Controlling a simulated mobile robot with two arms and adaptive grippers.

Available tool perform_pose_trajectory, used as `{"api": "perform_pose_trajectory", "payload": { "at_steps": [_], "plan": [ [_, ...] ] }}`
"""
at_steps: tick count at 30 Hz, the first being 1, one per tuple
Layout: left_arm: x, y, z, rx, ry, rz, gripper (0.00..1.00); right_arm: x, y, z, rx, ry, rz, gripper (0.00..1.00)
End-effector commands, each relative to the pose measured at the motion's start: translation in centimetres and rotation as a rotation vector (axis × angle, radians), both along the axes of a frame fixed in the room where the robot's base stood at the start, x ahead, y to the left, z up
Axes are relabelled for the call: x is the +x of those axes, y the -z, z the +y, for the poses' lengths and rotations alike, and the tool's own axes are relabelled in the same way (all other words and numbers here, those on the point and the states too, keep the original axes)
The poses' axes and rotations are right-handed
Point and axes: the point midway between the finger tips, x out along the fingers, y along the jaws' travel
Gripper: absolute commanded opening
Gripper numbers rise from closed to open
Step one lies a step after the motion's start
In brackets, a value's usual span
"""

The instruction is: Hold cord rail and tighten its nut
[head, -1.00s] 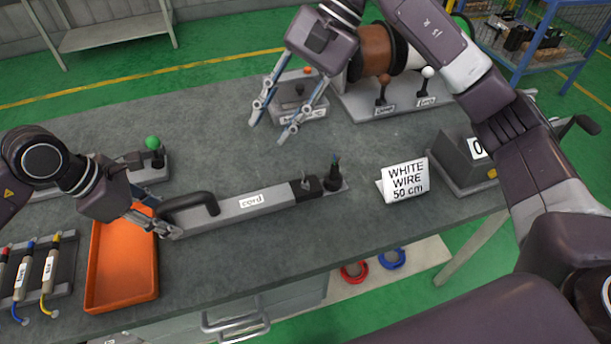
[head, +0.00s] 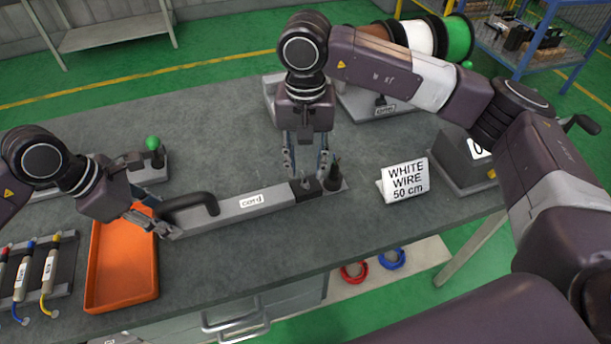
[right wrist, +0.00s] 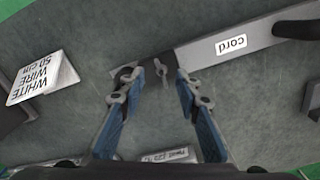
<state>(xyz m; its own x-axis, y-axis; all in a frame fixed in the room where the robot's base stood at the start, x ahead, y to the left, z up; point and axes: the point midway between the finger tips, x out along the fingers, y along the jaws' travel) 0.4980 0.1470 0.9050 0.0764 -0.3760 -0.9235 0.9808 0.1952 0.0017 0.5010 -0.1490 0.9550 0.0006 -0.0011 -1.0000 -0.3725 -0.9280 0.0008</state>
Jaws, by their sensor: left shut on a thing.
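The cord rail (head: 240,207) is a long grey bar labelled "cord" with a black handle, lying on the table. It also shows in the right wrist view (right wrist: 255,42). My left gripper (head: 160,226) is shut on the rail's left end, near the handle. The nut (head: 305,180) is a small winged piece on the black block at the rail's right end. In the right wrist view the nut (right wrist: 160,70) lies between and beyond the fingertips. My right gripper (head: 306,172) is open and points down over that end. Contact with the nut is not visible.
An orange tray (head: 92,270) lies at the front left, next to a rack of coloured-tip tools (head: 50,270). A "WHITE WIRE 50 cm" sign (head: 405,180) stands right of the rail. Wire spools (head: 420,38) stand behind. The table between tray and spools is mostly clear.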

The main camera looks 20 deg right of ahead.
Motion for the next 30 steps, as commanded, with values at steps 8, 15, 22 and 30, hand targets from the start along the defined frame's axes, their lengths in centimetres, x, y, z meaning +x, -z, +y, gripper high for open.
{"api": "perform_pose_trajectory", "payload": {
  "at_steps": [8, 15, 22, 30],
  "plan": [
    [-0.1, 0.4, 0.1, 0.006, -0.002, 0.006, 0.00, 0.0, 3.7, 0.0, 0.000, 0.000, 0.001, 0.31],
    [-0.1, 0.4, 0.1, 0.006, -0.002, 0.006, 0.00, 0.0, 4.2, 0.0, 0.001, 0.000, -0.001, 0.31],
    [-0.1, 0.4, 0.1, 0.006, -0.002, 0.006, 0.00, 0.0, 4.2, 0.0, 0.001, 0.000, 0.000, 0.20],
    [-0.1, 0.4, 0.1, 0.006, -0.002, 0.007, 0.00, 0.0, 4.1, 0.0, 0.000, 0.001, 0.000, 0.00]
  ]
}}
